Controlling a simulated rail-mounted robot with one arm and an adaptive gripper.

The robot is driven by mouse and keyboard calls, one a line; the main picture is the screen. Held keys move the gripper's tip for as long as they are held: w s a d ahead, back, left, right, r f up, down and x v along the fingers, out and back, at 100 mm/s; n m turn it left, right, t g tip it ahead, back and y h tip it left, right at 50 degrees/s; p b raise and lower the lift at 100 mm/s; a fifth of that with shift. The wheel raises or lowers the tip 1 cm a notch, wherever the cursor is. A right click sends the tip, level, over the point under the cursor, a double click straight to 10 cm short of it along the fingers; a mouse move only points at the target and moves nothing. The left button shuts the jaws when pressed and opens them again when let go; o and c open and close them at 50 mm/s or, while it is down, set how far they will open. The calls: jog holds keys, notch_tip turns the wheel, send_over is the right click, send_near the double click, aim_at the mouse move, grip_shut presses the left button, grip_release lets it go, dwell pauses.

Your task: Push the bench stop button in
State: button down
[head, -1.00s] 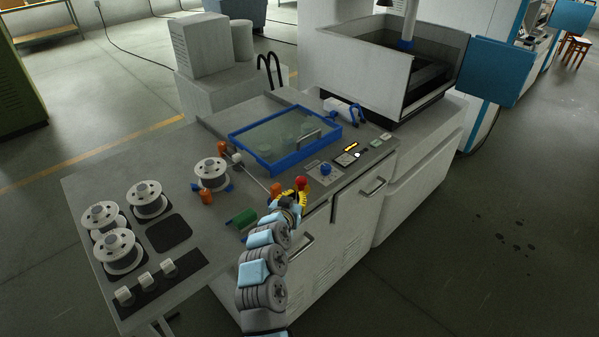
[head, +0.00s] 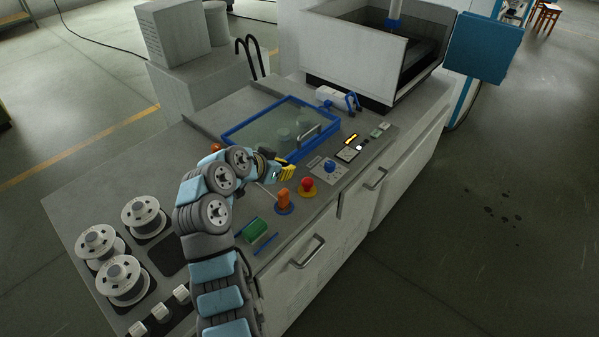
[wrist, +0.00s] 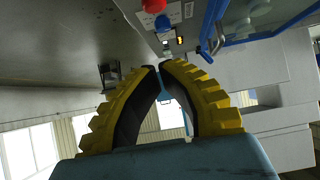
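The bench stop button is a red mushroom cap (head: 307,185) on a yellow base, on the bench top near its front edge. In the wrist view its red cap (wrist: 154,5) shows at the top edge, partly cut off. My gripper (head: 291,174) has yellow ribbed fingers and is above the bench, behind and left of the button in the head view, apart from it. In the wrist view the fingertips (wrist: 159,66) come together with nothing between them.
An orange knob (head: 284,199) stands just left of the button and a blue knob (head: 330,166) to its right. A blue-framed clear lid (head: 234,139) lies behind my gripper. A green block (head: 257,229) and several wire spools (head: 143,216) are further left.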

jog(key=shift+s+d, duration=0.1)
jog(key=shift+d, duration=0.05)
jog(key=shift+f, duration=0.1)
send_over(308, 183)
jog(key=f, duration=0.6)
jog(key=shift+s+a, duration=0.3)
jog(key=shift+a, duration=0.05)
jog(key=shift+w+d+f, duration=0.1)
jog(key=shift+f, duration=0.9)
jog(key=shift+w+d+f, duration=0.1)
jog(key=shift+f, duration=0.85)
jog(key=shift+f+b, duration=1.15)
jog(key=shift+b, duration=0.5)
